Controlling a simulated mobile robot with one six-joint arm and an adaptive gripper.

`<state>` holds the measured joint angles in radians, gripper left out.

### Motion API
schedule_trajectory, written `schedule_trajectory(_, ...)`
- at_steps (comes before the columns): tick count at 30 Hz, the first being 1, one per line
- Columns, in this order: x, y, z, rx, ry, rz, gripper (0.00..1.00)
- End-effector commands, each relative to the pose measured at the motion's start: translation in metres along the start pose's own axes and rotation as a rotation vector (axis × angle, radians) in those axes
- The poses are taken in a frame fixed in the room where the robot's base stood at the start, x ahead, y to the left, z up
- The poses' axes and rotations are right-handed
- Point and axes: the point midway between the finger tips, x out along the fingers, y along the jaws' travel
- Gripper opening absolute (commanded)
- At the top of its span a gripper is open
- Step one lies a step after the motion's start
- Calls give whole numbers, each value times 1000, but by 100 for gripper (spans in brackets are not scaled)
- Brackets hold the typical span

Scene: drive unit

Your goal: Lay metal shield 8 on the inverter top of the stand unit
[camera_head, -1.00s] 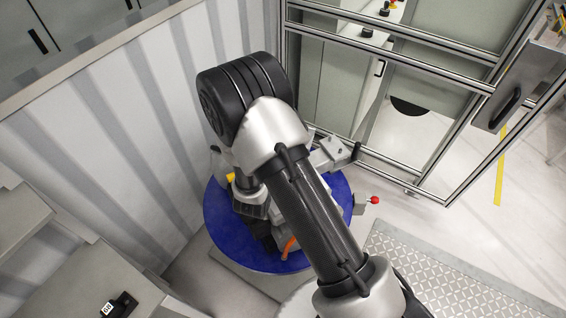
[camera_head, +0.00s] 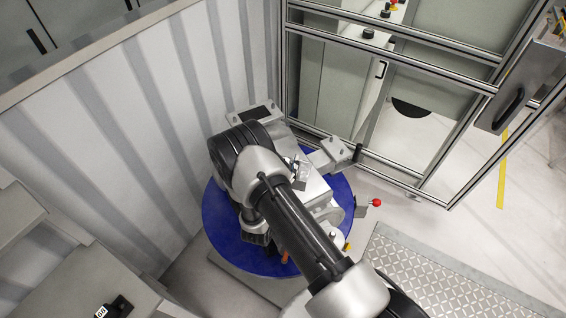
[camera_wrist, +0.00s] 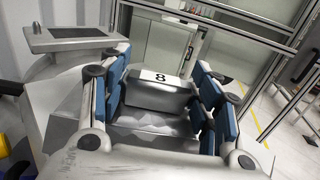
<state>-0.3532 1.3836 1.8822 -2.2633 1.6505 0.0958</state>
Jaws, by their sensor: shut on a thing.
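In the wrist view my gripper (camera_wrist: 163,98) has its blue pads on both sides of metal shield 8 (camera_wrist: 160,98), a grey metal piece with a white "8" label on its far edge. My gripper is shut on it. In the head view the stand unit is a pale grey machine (camera_head: 317,192) on a round blue base (camera_head: 222,222). My arm covers its left and middle part and hides most of my gripper. I cannot tell whether the shield touches the inverter top.
A pale panel with a dark inset (camera_head: 255,113) stands at the unit's back; it also shows in the wrist view (camera_wrist: 75,35). A striped wall (camera_head: 130,130) is close on the left. An aluminium frame (camera_head: 390,60) stands behind. A red knob (camera_head: 376,202) sticks out right.

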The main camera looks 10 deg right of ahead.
Motion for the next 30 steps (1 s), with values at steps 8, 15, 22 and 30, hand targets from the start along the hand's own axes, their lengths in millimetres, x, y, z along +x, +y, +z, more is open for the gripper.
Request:
schedule_trajectory(8,0,0,-1,2,-2,0,26)
schedule_trajectory(15,0,0,-1,1,0,0,71)
schedule_trajectory(22,0,0,-1,1,0,0,77)
schedule_trajectory(30,0,0,3,1,0,0,77)
